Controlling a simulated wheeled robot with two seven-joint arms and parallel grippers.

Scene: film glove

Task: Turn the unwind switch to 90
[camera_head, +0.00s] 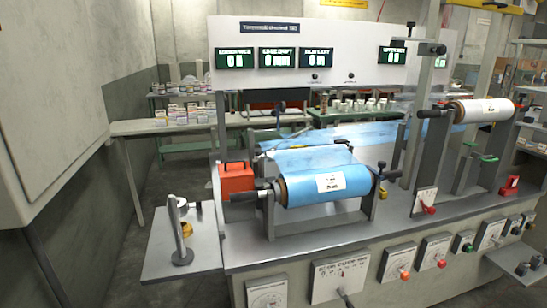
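Several white switch plates with knobs or levers line the front face of the grey machine (300,240). I cannot read which is the unwind switch. The leftmost plate (267,294) is cut by the bottom edge. A wider plate (338,272) has a dark lever slanting down. Right of it are a plate with an orange-red knob (397,262) and one with a red knob (436,250). Another plate with a red knob (425,200) stands on the machine top. Knob angles are too small to read. Neither of my grippers is in view.
A blue film roll (325,185) lies on a stand, with an orange-red box (236,179) behind its left end. A grey side shelf (180,240) holds a small post. A white roll (485,110) sits at upper right. Open floor shows lower left.

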